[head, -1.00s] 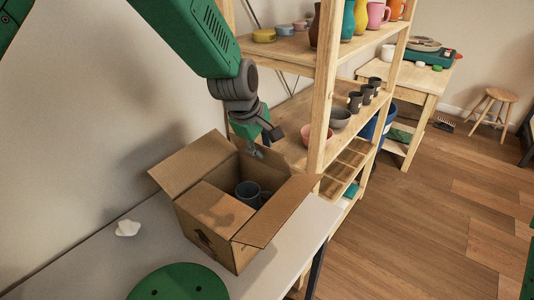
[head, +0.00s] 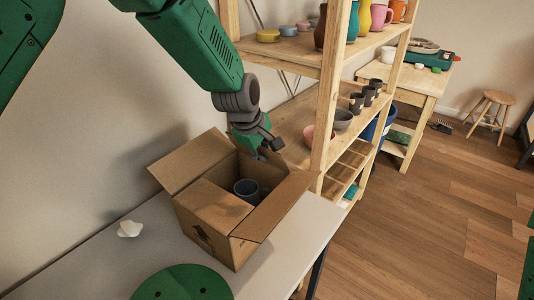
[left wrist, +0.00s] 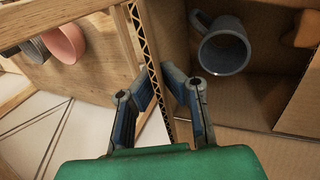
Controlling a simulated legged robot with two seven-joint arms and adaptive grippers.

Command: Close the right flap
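An open cardboard box (head: 205,233) stands on the table with a grey-blue mug (head: 246,188) inside. Its right flap (head: 272,210) stands open, slanting outward. The left flap (head: 190,160) is also raised and open, and the near flap (head: 213,205) lies folded inward over part of the opening. My left gripper (head: 268,152) is at the box's far right side. In the left wrist view, the left gripper (left wrist: 158,90) is open, its fingers on either side of a corrugated cardboard edge (left wrist: 152,55); contact is unclear. The mug (left wrist: 225,48) lies right of the fingers. My right gripper is not in view.
A wooden shelf (head: 325,110) with pots and cups stands close to the right of the box and my left gripper. A white lump (head: 130,229) lies on the table (head: 130,265) left of the box. The floor at right is mostly clear.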

